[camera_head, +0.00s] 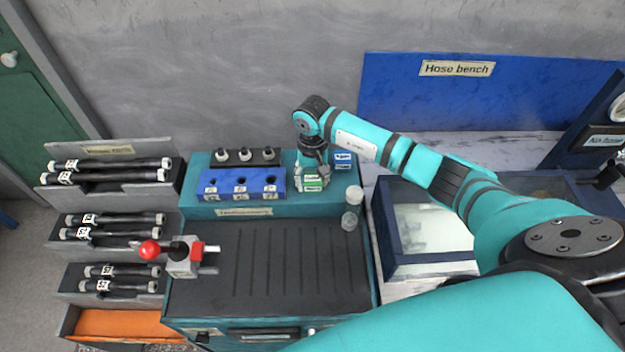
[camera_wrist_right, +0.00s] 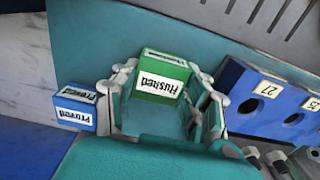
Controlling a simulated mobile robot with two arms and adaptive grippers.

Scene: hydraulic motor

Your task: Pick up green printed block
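The green printed block (camera_head: 313,184) stands on the raised teal shelf at the back of the bench. Firm contact cannot be made out. My left gripper is not in view.
A blue block (camera_head: 344,162) labelled "Proved" stands close beside the gripper. A blue holder (camera_head: 241,185) with several numbered holes is to the left. Clear cylinders (camera_head: 350,220) stand to the front right. A red-knobbed fixture (camera_head: 182,256) sits on the ribbed mat.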

